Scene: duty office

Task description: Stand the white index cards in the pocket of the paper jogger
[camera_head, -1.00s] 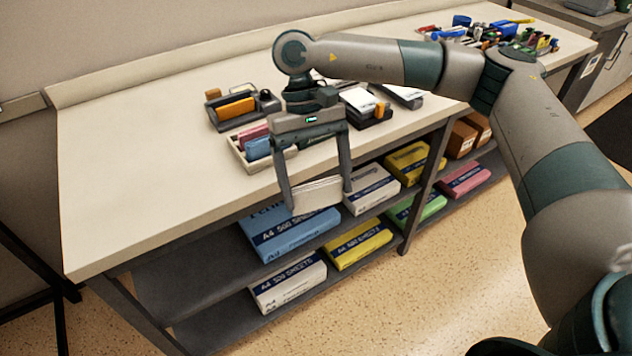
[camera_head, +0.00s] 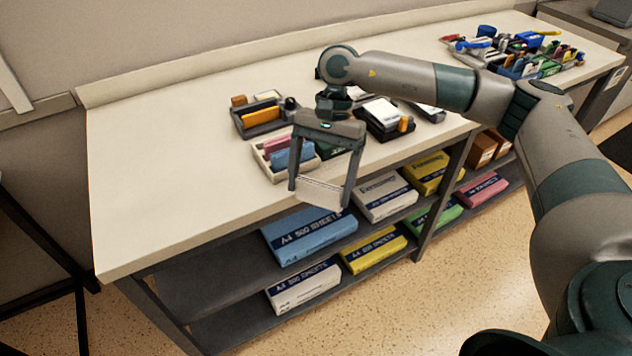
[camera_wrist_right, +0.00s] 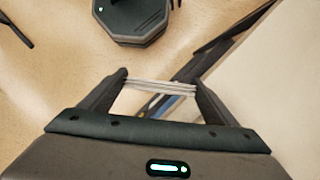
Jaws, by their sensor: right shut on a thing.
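My right gripper (camera_head: 321,193) is shut on the white index cards (camera_head: 323,194). It holds them in the air at the table's front edge, fingers pointing down. In the right wrist view the cards (camera_wrist_right: 158,88) span between the two fingertips as a thin layered stack seen edge-on. A dark grey holder (camera_head: 240,127) with an orange block and a black knob stands on the table, behind and left of the gripper. It may be the paper jogger, but I cannot tell for sure. My left gripper is out of view.
A cream tray (camera_head: 264,166) with pink and blue stacks sits just behind the gripper. A dark stand (camera_head: 376,128) with white paper is to its right. Paper packs (camera_head: 300,238) fill the shelves below. The table's left part (camera_head: 165,170) is clear.

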